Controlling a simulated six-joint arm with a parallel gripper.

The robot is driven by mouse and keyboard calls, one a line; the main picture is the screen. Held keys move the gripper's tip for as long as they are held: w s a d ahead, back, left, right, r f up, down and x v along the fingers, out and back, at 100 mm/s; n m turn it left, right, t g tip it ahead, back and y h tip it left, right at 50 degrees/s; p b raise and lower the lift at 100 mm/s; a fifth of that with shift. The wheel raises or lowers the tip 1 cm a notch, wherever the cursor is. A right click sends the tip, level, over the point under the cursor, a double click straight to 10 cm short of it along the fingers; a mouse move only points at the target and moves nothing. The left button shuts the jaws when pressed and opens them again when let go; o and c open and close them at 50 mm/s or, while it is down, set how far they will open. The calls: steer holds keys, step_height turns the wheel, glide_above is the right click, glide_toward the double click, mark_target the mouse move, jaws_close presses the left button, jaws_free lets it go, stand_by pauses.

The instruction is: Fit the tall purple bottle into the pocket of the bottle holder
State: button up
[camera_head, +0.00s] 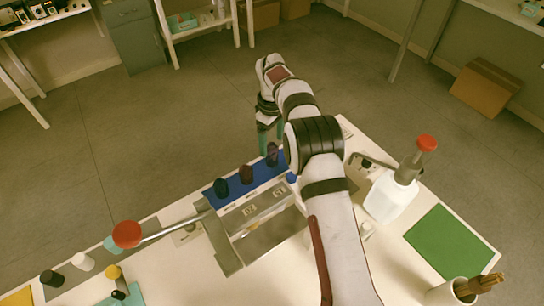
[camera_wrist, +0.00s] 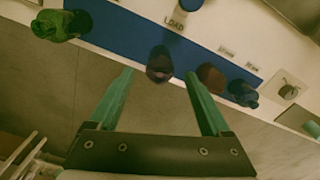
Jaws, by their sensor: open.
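A dark purple bottle (camera_head: 272,153) stands at the right end of the visible row on the blue strip (camera_head: 207,196). In the wrist view the purple bottle (camera_wrist: 160,64) lies between the tips of my open gripper (camera_wrist: 160,76), with visible space to each green finger. My gripper (camera_head: 269,136) also shows just behind the bottle in the head view. No contact is visible. A metal fixture (camera_head: 226,240) stands in front of the row; I cannot tell for certain which part is the holder's pocket.
A brown bottle (camera_wrist: 210,77) and a dark blue bottle (camera_wrist: 243,92) stand to one side of the purple one, a green bottle (camera_wrist: 60,25) to the other. A red-topped lever (camera_head: 127,234) and a white jug (camera_head: 388,196) flank the fixture.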

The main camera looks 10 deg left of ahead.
step_height(320, 180, down, 2)
steer(key=shift+f, duration=0.15)
jaws_close()
stand_by(0.3)
